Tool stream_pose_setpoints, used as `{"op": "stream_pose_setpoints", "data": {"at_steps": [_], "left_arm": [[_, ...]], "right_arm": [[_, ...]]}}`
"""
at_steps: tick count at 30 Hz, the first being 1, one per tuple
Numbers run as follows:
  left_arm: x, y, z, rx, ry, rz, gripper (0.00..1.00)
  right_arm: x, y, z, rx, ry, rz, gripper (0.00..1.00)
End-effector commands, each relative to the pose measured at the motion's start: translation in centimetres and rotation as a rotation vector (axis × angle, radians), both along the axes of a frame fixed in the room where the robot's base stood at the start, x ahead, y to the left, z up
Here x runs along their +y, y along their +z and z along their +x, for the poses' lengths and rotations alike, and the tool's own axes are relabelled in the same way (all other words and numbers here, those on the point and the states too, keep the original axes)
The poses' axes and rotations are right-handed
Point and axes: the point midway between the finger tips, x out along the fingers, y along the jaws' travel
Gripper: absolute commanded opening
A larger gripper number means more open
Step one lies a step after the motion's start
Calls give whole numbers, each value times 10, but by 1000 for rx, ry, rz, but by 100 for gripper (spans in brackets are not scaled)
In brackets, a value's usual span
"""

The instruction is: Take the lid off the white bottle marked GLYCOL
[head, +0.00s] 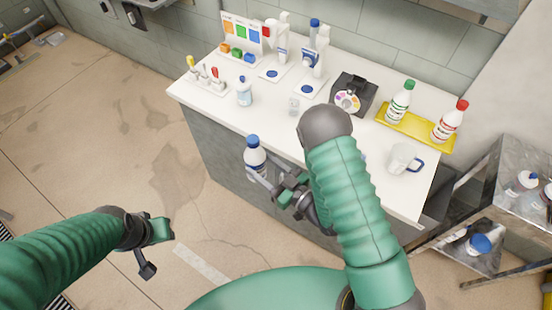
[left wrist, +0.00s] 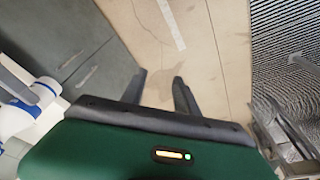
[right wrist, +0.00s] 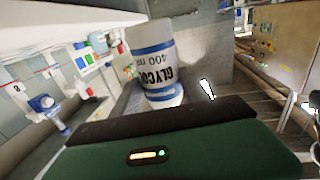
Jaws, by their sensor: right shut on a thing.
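The white GLYCOL bottle (head: 255,160) with its blue lid (head: 252,141) is held upright in front of the counter's front edge, clear of the floor. My right gripper (head: 266,180) is shut on the bottle's lower part. In the right wrist view the bottle (right wrist: 155,62) shows its GLYCOL 400 ml label and blue bands. My left gripper (head: 158,250) is empty, low over the floor, to the left of the bottle and apart from it. Its two fingers stand apart in the left wrist view (left wrist: 160,88).
A metal shelf (head: 500,170) stands right. The floor at left is free.

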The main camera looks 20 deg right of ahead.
Motion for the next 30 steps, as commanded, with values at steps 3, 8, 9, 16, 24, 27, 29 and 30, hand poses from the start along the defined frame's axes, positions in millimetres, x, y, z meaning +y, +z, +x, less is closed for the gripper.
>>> {"op": "stream_pose_setpoints", "data": {"at_steps": [3, 8, 9, 16, 24, 27, 29, 30], "left_arm": [[0, 0, 0, 0, 0, 0, 36], [0, 0, 0, 0, 0, 0, 36], [0, 0, 0, 0, 0, 0, 36], [-8, 7, 13, 10, -157, 33, 47], [-64, 45, 77, 75, -1105, 198, 47], [-91, 62, 96, 91, -1501, 251, 47], [-107, 74, 106, 95, -1736, 278, 47], [-117, 81, 112, 97, -1891, 293, 47]], "right_arm": [[30, -7, -6, -3, 165, 1, 0], [65, -15, -15, -2, 365, 2, 0], [72, -17, -16, -3, 400, 5, 0], [83, -20, -20, 0, 466, 4, 0], [83, -20, -19, 1, 463, 5, 0], [83, -19, -19, 0, 463, 5, 0], [83, -19, -20, 0, 463, 5, 0], [83, -19, -20, 0, 462, 5, 0]]}}
